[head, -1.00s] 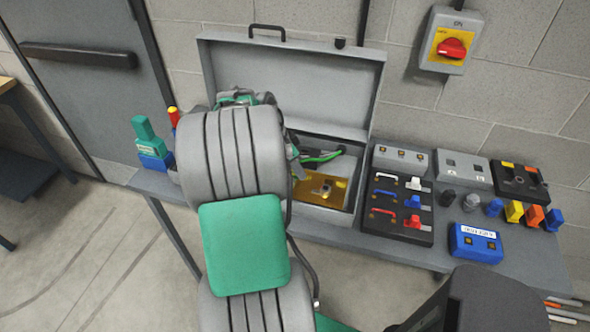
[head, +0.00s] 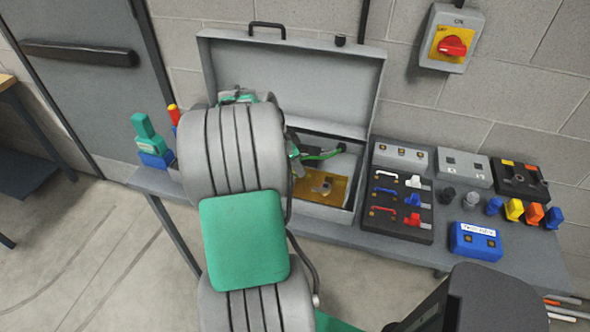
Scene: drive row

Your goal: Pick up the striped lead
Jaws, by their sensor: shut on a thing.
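The striped lead (head: 322,155) shows as a short bright green curve inside the open grey case, running right to a dark end against the case's right wall. Its stripes are too small to make out. My gripper (head: 294,152) is mostly hidden behind my own arm; only a small piece shows at the lead's left end. It is shut, and the lead runs up to it, but the grip itself is hidden.
The open case (head: 350,200) has a raised lid behind and a brass-coloured plate (head: 318,184) inside. To its right stand a black panel of coloured handles (head: 398,208), grey boxes, a blue box (head: 475,242) and several coloured plugs. A green-and-blue item (head: 150,148) stands left.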

